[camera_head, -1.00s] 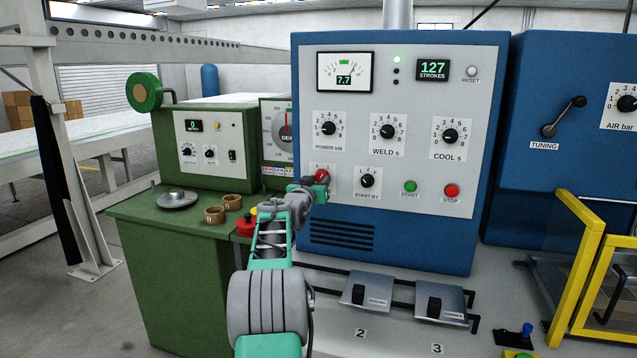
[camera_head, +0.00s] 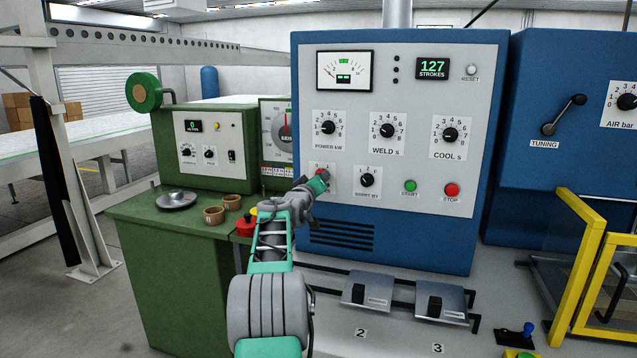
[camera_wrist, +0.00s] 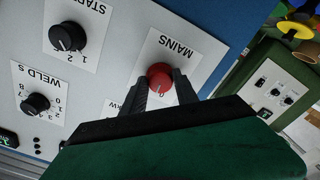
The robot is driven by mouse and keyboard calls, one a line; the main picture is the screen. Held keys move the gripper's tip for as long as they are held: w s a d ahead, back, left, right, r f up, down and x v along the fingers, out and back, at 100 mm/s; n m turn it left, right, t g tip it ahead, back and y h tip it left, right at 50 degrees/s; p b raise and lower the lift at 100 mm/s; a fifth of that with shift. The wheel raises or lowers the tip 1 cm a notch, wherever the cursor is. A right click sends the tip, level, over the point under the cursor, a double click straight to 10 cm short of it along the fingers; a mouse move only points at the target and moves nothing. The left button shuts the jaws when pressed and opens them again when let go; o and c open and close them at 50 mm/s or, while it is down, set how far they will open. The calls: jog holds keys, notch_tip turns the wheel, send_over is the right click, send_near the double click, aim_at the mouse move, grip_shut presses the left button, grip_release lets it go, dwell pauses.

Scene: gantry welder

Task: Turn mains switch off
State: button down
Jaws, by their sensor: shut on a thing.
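The mains switch is a red round knob (camera_wrist: 160,76) on a white plate marked MAINS (camera_wrist: 175,48), seen upside down in the wrist view. My gripper (camera_wrist: 160,88) has its two black fingers on either side of the knob and is shut on it. In the head view my gripper (camera_head: 319,183) is at the lower left of the blue cabinet's panel and hides most of the knob.
On the same panel are the START BY knob (camera_head: 367,180), the green START button (camera_head: 410,186) and the red STOP button (camera_head: 452,190). A green cabinet with a red emergency button (camera_head: 246,224) stands at the left. Two foot-plate-like blocks (camera_head: 367,291) lie below.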

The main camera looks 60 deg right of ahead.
jog(key=n, duration=0.5)
dwell(0.5)
jog(key=c, duration=0.9)
grip_release()
jog(key=shift+c, duration=0.2)
jog(key=shift+a, duration=0.1)
jog(key=s+a+b, duration=0.1)
jog(key=a+b, duration=0.1)
jog(key=a, duration=0.5)
jog(key=shift+s+a, duration=0.15)
jog(key=shift+a, duration=0.1)
